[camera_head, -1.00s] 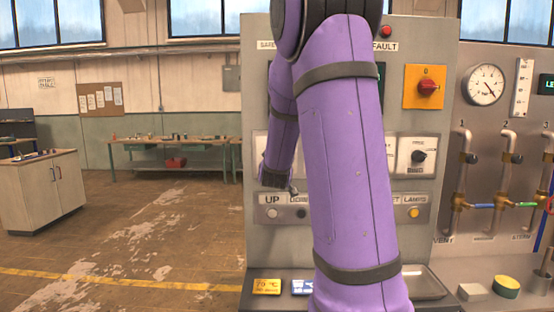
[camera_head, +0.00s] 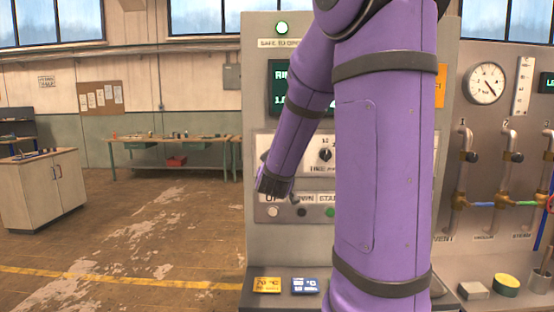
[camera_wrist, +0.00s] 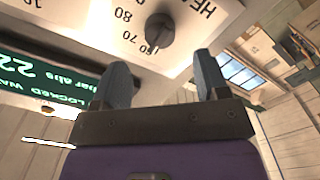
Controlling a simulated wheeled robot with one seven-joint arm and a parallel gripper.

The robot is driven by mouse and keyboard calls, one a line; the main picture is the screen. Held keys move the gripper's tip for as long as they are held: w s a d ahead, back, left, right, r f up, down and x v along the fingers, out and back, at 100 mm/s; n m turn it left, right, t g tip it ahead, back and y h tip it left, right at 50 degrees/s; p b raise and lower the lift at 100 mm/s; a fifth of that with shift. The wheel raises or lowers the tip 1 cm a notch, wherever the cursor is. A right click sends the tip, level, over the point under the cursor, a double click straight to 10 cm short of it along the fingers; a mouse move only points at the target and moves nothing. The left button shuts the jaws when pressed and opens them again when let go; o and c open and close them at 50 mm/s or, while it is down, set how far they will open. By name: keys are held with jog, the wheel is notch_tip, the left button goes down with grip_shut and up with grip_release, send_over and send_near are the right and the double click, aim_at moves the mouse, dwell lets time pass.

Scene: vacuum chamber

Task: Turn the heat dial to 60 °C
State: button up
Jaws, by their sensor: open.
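The dark round heat dial (camera_wrist: 160,32) sits on a white scale plate (camera_wrist: 102,20) in the wrist view. The numbers 60, 70 and 80 show beside it, with part of a label starting "HE". Its pointer side seems to lie by the 60. My gripper (camera_wrist: 164,78) is open, its two blue-grey fingers apart with nothing between them. The dial appears beyond the fingertips, between their lines, apart from them. In the head view my purple arm covers much of the panel, and the heat dial cannot be made out there.
A green-lettered display (camera_wrist: 45,85) lies left of my fingers in the wrist view. In the head view a timer dial (camera_head: 325,155) and a row of buttons (camera_head: 330,212) are close to my wrist. Yellow and blue cards (camera_head: 267,285) lie on the ledge below.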

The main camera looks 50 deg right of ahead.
jog(key=shift+v, duration=2.1)
